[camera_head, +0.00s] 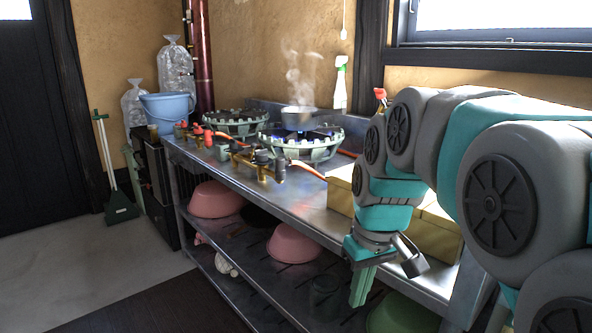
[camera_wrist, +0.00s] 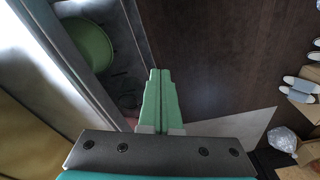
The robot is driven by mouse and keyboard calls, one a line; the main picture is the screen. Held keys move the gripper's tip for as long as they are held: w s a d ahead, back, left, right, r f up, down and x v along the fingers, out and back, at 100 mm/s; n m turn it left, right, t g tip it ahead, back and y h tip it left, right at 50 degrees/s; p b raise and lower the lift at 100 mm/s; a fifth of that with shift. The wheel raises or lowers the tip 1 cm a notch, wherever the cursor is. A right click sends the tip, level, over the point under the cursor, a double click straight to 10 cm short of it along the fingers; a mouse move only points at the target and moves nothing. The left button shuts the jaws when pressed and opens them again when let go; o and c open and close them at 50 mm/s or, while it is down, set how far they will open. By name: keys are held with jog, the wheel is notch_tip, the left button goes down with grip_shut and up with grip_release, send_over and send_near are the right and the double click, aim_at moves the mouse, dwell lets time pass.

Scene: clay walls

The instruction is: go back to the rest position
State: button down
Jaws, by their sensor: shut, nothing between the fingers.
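My gripper (camera_head: 361,286) hangs pointing down at the end of my grey and teal arm, in front of the steel counter's front edge in the head view. Its green fingers are shut with nothing between them. They also show in the wrist view (camera_wrist: 160,90), over the dark floor mat beside the counter. The gripper is apart from the shelf things.
The steel counter (camera_head: 320,188) bears two green gas burners; one is lit under a steaming pot (camera_head: 298,118). Pink bowls (camera_head: 293,244) and a green bowl (camera_wrist: 85,45) sit on lower shelves. A dark mat (camera_wrist: 215,60) covers clear floor. Slippers (camera_wrist: 298,90) lie at right.

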jog(key=s+d+f+m+g, duration=0.1)
jog(key=s+d+f+m, duration=0.1)
jog(key=s+f, duration=0.4)
jog(key=s+d+f+m+g, duration=0.2)
jog(key=s+f, duration=0.5)
jog(key=s, duration=0.9)
jog(key=shift+s+d+h, duration=0.15)
jog(key=shift+s+h, duration=0.15)
jog(key=shift+h, duration=0.1)
